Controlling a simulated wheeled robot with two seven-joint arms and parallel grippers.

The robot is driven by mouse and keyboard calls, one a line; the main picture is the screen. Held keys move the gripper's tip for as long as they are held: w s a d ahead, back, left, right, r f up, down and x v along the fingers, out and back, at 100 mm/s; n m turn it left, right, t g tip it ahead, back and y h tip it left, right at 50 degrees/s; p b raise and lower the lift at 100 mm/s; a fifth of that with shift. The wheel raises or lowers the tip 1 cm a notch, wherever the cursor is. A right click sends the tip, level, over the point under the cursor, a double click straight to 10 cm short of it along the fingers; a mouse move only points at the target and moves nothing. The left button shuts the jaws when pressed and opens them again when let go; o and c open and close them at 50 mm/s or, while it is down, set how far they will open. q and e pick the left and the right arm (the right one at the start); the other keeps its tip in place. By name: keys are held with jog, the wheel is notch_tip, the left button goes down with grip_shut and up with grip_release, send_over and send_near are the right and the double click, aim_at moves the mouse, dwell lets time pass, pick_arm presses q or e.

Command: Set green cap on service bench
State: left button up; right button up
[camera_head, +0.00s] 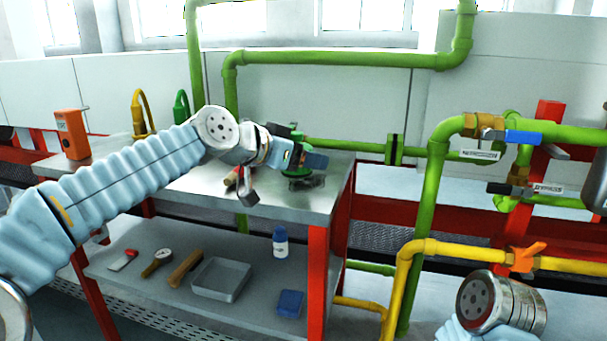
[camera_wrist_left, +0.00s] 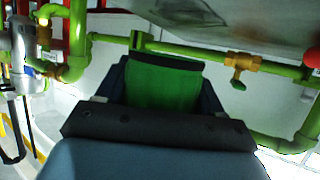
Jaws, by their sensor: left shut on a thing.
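My left gripper (camera_head: 305,160) is over the right part of the service bench (camera_head: 290,203), which has a grey metal top and red legs. It is shut on the green cap (camera_head: 299,136), partly hidden by the fingers in the head view. In the left wrist view the green cap (camera_wrist_left: 163,87) fills the space between the dark fingers. A green round part (camera_head: 308,182) shows just below the fingers, close to the bench top; I cannot tell whether it touches. My right gripper is out of view.
An orange device (camera_head: 72,134), a yellow looped fitting (camera_head: 139,114) and a green looped fitting (camera_head: 182,108) stand at the bench's back left. The lower shelf holds a tray (camera_head: 221,279), a bottle (camera_head: 280,242) and tools. Green and yellow pipes (camera_head: 430,190) stand right of the bench.

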aim_at(304, 188)
pick_arm(q)
jog(key=shift+w+f, duration=0.2)
jog(key=shift+f, duration=0.1)
jog(key=f, duration=0.3)
jog(key=shift+w+d+b, duration=0.1)
jog(key=shift+w+b, duration=0.1)
jog(key=shift+b, duration=0.2)
jog(key=shift+f, duration=0.2)
jog(key=shift+f, duration=0.2)
jog(key=o, duration=1)
jog(key=shift+o, duration=0.2)
jog(key=shift+r, duration=0.1)
